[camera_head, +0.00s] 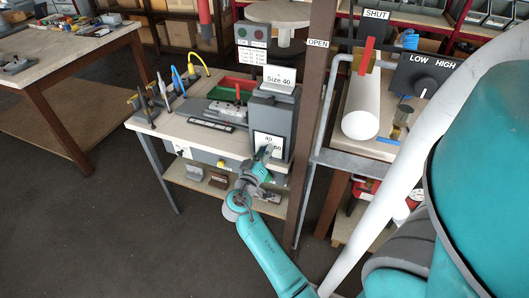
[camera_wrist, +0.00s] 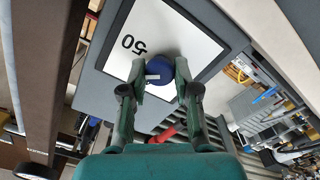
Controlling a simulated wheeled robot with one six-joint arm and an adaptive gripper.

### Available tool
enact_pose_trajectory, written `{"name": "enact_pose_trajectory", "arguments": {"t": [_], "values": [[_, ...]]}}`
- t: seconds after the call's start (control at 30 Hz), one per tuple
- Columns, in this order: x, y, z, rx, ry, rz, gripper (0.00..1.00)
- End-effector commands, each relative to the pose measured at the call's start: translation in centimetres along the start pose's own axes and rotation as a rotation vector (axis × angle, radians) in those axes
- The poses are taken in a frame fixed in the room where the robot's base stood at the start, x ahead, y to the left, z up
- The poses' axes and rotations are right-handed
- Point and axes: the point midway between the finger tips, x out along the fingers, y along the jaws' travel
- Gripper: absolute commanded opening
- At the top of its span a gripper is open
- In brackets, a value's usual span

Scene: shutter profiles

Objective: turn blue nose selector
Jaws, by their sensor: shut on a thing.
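The blue nose selector (camera_wrist: 160,71) is a round knob with a white pointer bar, in the upper middle of the wrist view. It sits on a white dial plate (camera_wrist: 122,27) marked 50, set in a grey housing. My gripper (camera_wrist: 160,78) has one green finger on each side of the knob and is shut on it. In the head view my gripper (camera_head: 264,156) is at the lower front of the grey machine (camera_head: 279,109), whose plate shows 40 and another partly covered number. There the knob is hidden behind my gripper.
A sign reading Size 40 (camera_head: 280,79) stands on top of the machine. The workbench (camera_head: 152,122) holds several tools to its left. A brown post (camera_head: 317,110) stands close on the right, with a white roll (camera_head: 361,113) beyond.

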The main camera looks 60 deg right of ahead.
Motion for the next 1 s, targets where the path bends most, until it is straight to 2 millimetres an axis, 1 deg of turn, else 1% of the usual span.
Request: {"name": "enact_pose_trajectory", "arguments": {"t": [0.6, 0.8, 1.0], "values": [[-0.02, -0.23, -0.01, -0.58, 0.002, -0.001, 0.0], [-0.02, -0.27, 0.02, -0.741, 0.002, -0.001, 0.0], [-0.02, -0.3, 0.04, -0.859, 0.002, -0.001, 0.0]]}}
